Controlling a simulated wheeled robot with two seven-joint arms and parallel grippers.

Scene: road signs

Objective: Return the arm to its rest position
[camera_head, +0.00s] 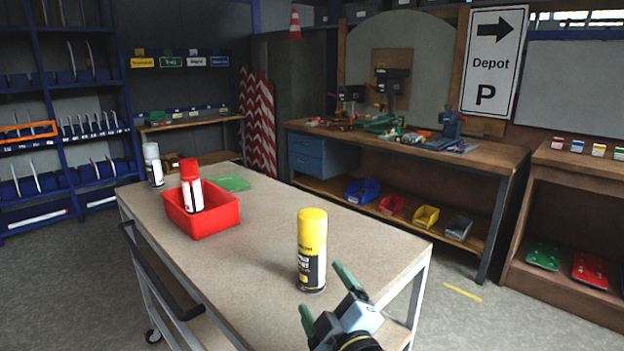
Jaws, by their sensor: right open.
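My right gripper (328,294) comes in from the bottom of the view, with its two green fingertips spread apart and nothing between them. It is over the near right end of the cart top (255,280). A yellow-capped spray can (312,250) stands upright on the cart just beyond the fingers. A red spray can (191,188) stands in a red bin (222,215) on the cart. A white spray can (153,165) stands at the cart's far left corner. My left gripper is not in view.
A green flat item (231,183) lies behind the red bin. A workbench (420,151) with tools and a vice stands at the back right, with small bins on its lower shelf. Blue shelving (66,142) is on the left. The middle of the cart top is clear.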

